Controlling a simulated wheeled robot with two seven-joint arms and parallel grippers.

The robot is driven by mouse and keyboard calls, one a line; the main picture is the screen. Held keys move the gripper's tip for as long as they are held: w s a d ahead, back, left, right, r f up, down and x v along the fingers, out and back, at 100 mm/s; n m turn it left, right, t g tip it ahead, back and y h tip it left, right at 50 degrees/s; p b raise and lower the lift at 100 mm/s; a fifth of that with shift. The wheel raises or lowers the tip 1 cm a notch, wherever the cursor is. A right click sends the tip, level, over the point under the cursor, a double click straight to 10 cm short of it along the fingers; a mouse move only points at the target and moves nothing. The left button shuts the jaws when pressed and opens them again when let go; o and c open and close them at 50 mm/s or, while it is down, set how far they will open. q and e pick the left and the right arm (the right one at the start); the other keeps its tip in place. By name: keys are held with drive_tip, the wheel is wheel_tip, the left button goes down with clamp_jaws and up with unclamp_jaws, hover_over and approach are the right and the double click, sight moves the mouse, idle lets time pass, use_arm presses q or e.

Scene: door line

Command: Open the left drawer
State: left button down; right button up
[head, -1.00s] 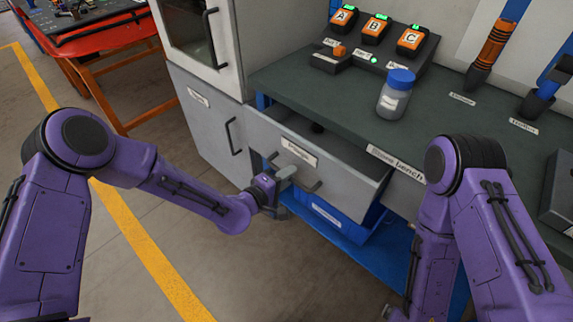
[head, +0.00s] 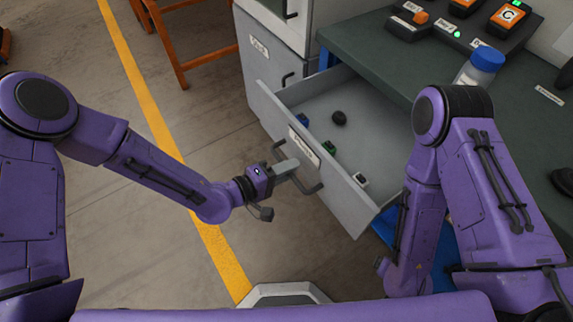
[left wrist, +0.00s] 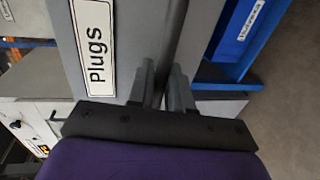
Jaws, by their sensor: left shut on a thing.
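The left drawer (head: 365,200) is a grey drawer under the bench, pulled well out so its inside shows. A label on its front reads "Plugs" in the left wrist view (left wrist: 94,45). My left gripper (head: 290,168) is at the dark bar handle (head: 308,187) on the drawer front, shut on it. In the left wrist view the two fingers (left wrist: 163,88) are close together against the drawer front. Inside the drawer lie a black round thing (head: 339,118), a green piece (head: 330,147), a blue piece (head: 303,121) and a white-and-black piece (head: 360,180). My right gripper cannot be made out.
The bench top (head: 400,60) carries a blue-capped bottle (head: 480,66) and a charger with orange units (head: 508,14). A grey cabinet (head: 262,60) stands left of the drawer.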

use_arm(q)
drive_tip(key=c, duration=1.2)
unclamp_jaws()
drive_tip(key=shift+c, duration=0.2)
drive_tip(key=shift+a, duration=0.15)
drive_tip(key=v, duration=1)
drive_tip(key=shift+s, duration=0.15)
drive_tip(key=shift+a+r, duration=0.1)
